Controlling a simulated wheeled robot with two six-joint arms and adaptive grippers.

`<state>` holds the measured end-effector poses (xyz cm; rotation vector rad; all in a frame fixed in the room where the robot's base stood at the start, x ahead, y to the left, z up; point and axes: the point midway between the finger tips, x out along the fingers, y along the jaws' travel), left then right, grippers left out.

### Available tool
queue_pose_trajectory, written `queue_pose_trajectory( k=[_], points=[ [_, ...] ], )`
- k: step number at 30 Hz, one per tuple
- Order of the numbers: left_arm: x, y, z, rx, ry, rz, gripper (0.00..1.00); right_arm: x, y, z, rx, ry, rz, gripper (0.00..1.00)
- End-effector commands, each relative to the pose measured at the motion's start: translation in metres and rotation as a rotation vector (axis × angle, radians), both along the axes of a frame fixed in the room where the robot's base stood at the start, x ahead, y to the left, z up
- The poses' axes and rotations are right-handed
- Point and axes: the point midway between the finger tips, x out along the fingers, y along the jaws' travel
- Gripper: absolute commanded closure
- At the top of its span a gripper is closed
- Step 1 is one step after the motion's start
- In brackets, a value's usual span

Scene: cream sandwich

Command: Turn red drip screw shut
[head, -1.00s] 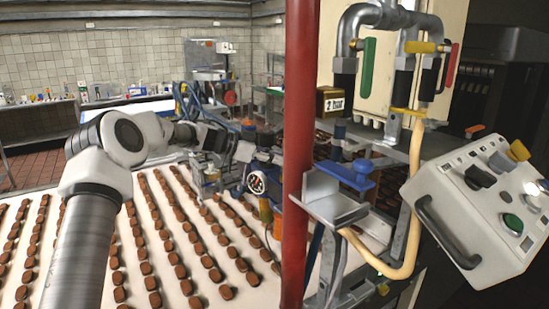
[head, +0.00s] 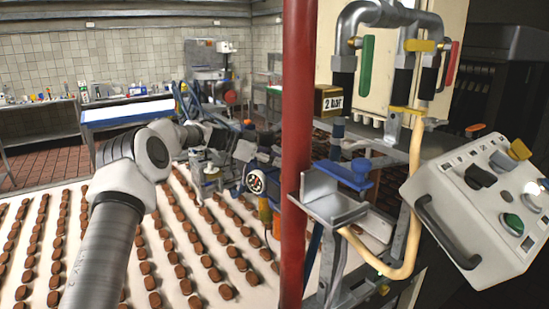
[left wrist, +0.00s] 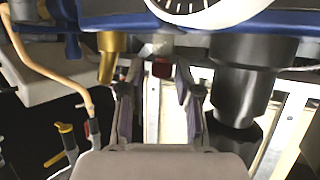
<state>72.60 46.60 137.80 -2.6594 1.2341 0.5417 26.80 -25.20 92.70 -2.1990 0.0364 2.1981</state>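A small red screw (left wrist: 161,68) hangs under the blue machine part in the left wrist view. My left gripper (left wrist: 157,80) is open, with its fingertips on either side of the red screw. I cannot tell whether either finger touches it. In the head view my left arm reaches in from the left over the belt toward the machine, near a round gauge (head: 256,182). The gripper's fingers and the red screw cannot be made out there. My right gripper is not in view.
A dark cylinder (left wrist: 240,80) and a brass fitting (left wrist: 112,55) flank the gripper in the left wrist view. A red pole (head: 297,120) stands just right of the gauge. A control box (head: 480,215) is at right. Rows of brown biscuits cover the belt (head: 110,250).

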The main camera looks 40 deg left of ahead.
Motion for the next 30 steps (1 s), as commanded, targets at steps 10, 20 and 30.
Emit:
queue_pose_trajectory(
  k=[10,20,30],
  points=[
    [-0.011,0.016,0.012,-0.001,-0.009,0.005,0.67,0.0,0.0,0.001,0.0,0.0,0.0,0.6],
    [-0.057,0.07,0.041,0.0,-0.005,0.002,0.67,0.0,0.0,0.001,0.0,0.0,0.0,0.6],
    [-0.067,0.082,0.047,0.001,0.0,0.0,0.67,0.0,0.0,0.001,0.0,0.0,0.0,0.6]
  ],
)
